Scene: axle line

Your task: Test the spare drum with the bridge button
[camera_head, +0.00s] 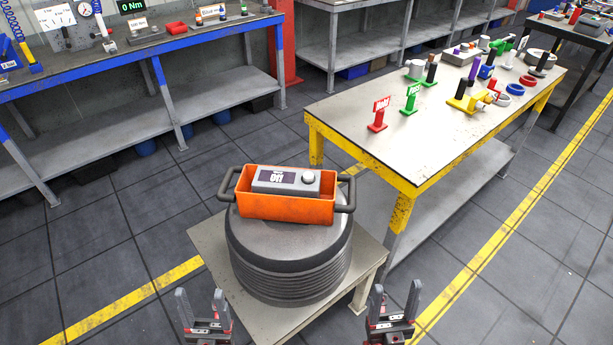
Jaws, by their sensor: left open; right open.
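A large grey drum (290,265) with a ribbed side stands upright on a small low table (222,262). An orange tray (285,208) with two dark side handles rests on top of it. In the tray sits a grey box (268,174) with a dark display that seems to read "Off" and a pale round button (308,177). I cannot tell whether this is the spare drum or the bridge button. My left gripper (200,294) is open and empty at the lower left of the drum. My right gripper (396,288) is open and empty at its lower right.
A yellow-legged bench (400,150) behind right holds a red sign (379,112), a green sign (411,98) and several small parts. A blue-edged workbench (140,50) with gauges and a "0 Nm" display stands back left. Floor between is clear.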

